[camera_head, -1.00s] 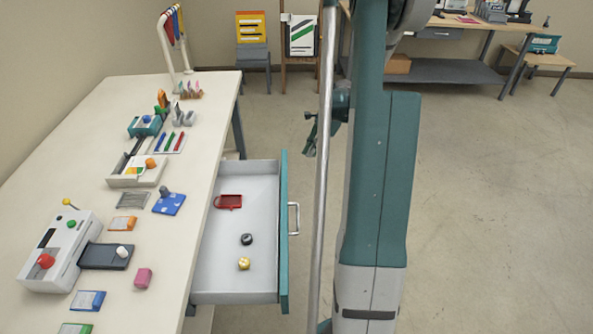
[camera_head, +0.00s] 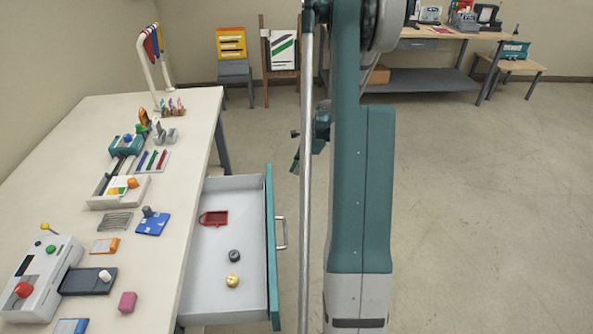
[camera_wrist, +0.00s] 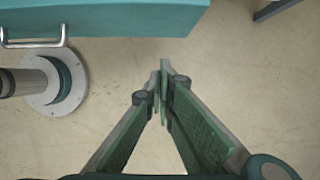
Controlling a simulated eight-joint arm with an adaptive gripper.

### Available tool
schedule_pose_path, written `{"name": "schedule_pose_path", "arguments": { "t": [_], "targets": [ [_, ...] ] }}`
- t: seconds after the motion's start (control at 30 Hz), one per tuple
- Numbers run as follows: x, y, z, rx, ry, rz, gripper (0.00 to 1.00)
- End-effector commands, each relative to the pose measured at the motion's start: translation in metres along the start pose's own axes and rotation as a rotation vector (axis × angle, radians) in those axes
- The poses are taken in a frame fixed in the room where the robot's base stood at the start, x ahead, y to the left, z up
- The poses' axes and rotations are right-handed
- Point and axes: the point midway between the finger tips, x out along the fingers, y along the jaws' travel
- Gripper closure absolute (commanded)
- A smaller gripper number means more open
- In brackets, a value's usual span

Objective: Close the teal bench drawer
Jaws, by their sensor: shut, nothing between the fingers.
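The teal-fronted bench drawer (camera_head: 272,250) is pulled well out from the right side of the bench, with a pale inside. Its metal handle (camera_head: 281,233) faces right. In it lie a red tray-like item (camera_head: 214,218), a dark round piece (camera_head: 234,256) and a yellow round piece (camera_head: 233,282). In the wrist view the teal drawer front (camera_wrist: 130,15) and its handle (camera_wrist: 35,36) are at the top left. My gripper (camera_wrist: 162,75) is shut and empty over bare floor, apart from the drawer. The head view shows it partly behind my pole.
A chair (camera_head: 235,75) and a board (camera_head: 282,48) stand at the back wall. Another bench (camera_head: 425,75) is at the back right. The floor (camera_head: 480,200) right of my arm is clear.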

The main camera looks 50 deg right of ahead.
Motion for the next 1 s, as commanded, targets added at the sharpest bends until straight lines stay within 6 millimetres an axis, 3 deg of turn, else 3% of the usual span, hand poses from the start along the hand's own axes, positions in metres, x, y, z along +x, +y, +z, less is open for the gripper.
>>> {"name": "schedule_pose_path", "arguments": {
  "t": [0.57,0.8,1.0],
  "targets": [
    [0.086,-0.001,0.0,-0.001,0.0,0.0,1.0],
    [0.093,0.0,0.027,-0.002,0.0,0.0,1.0],
    [0.096,0.0,0.036,0.0,0.0,0.0,1.0]
  ]
}}
